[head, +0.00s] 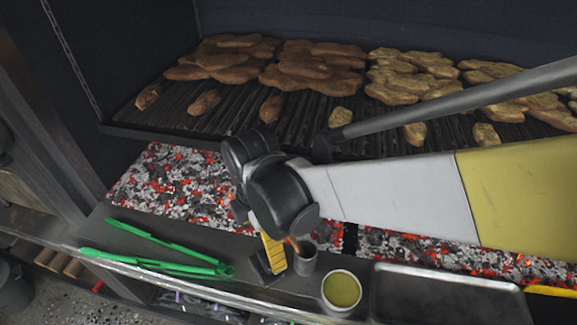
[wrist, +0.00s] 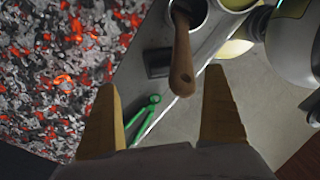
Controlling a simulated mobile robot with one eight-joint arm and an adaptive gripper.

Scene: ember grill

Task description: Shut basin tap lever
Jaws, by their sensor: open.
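No basin, tap or lever can be made out in either view. My gripper (wrist: 160,78) is open in the wrist view, its two tan fingers spread apart with nothing held between them. In the head view a yellow finger part (head: 272,252) shows below the dark wrist joint, over the metal ledge; the rest of the gripper is hidden by my arm. A brown wooden handle (wrist: 182,60) sticks out of a metal cup (wrist: 198,14) just beyond the fingertips. The cup also shows in the head view (head: 305,264).
Glowing coals (head: 170,185) lie behind the ledge (head: 150,242), under a grill loaded with meat (head: 310,62). Green tongs (head: 160,262) lie on the ledge at left. A tub of yellow sauce (head: 342,289) and a metal tray (head: 440,298) stand right of the cup.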

